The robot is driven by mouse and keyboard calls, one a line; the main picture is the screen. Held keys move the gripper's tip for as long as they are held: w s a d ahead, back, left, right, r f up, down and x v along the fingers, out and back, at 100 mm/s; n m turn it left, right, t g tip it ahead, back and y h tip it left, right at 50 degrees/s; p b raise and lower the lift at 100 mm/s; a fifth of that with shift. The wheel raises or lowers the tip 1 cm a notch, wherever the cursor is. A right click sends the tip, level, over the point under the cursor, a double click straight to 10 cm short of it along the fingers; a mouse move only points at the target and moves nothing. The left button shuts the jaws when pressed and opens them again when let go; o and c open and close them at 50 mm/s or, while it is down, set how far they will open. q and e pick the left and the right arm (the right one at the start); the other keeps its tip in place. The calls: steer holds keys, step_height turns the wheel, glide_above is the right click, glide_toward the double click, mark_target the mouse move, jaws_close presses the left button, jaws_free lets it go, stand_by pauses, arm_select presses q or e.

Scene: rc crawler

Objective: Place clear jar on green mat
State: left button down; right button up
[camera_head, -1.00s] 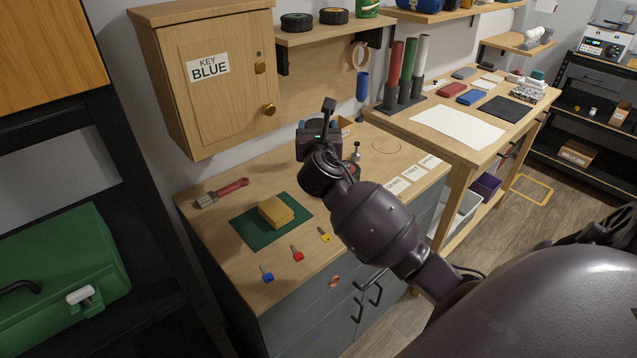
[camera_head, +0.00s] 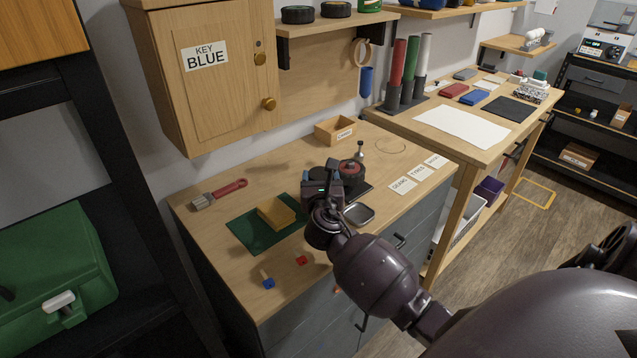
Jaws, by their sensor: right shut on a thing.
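The green mat (camera_head: 251,235) lies on the wooden worktop. A yellow-tan block (camera_head: 276,214) rests on it. My right gripper (camera_head: 322,186) is low over the worktop, to the right of the mat and apart from it. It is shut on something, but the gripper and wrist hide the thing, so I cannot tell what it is. I cannot make out a clear jar anywhere. My left gripper is not in view.
A red-and-dark round object (camera_head: 351,171) and a dark flat tray (camera_head: 359,214) are close to the gripper. The key cabinet (camera_head: 215,78) hangs above.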

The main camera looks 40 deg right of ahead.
steer(key=o, duration=1.3)
steer(key=shift+f, duration=0.15)
